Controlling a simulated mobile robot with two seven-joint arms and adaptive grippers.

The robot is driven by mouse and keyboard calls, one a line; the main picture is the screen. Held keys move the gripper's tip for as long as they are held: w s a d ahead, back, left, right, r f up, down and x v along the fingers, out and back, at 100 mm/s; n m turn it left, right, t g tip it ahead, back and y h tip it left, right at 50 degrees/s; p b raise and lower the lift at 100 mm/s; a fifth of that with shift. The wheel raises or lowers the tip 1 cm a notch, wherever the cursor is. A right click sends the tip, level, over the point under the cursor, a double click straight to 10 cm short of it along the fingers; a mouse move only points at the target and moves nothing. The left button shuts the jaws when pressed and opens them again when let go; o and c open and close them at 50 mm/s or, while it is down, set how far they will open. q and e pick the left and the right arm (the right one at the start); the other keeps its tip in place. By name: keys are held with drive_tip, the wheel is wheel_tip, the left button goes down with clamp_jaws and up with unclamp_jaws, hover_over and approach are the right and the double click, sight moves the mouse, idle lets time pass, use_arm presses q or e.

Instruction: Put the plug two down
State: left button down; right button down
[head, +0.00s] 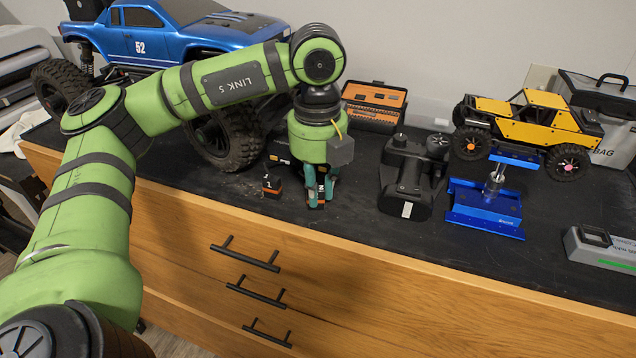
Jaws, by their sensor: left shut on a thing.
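My left gripper (318,194) points down over the black bench top, near its front edge. It is shut on a small black and orange plug (320,187), which I take to be plug two. The teal fingers cover most of it, and I cannot tell whether its bottom touches the bench. A similar plug marked 1 (271,186) stands upright just to the left, apart from the gripper. My right gripper is not in view.
A black transmitter (405,180) stands close on the right, with a blue stand (484,208) and yellow crawler (530,130) beyond. An orange-black case (374,106) lies behind. A blue truck (150,40) fills the back left. Bare bench lies along the front edge.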

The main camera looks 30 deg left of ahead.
use_arm(q)
drive_tip(key=shift+f, duration=0.15)
drive_tip(key=c, duration=1.1)
unclamp_jaws()
wheel_tip(320, 180, up, 12)
drive_tip(key=shift+r, duration=0.2)
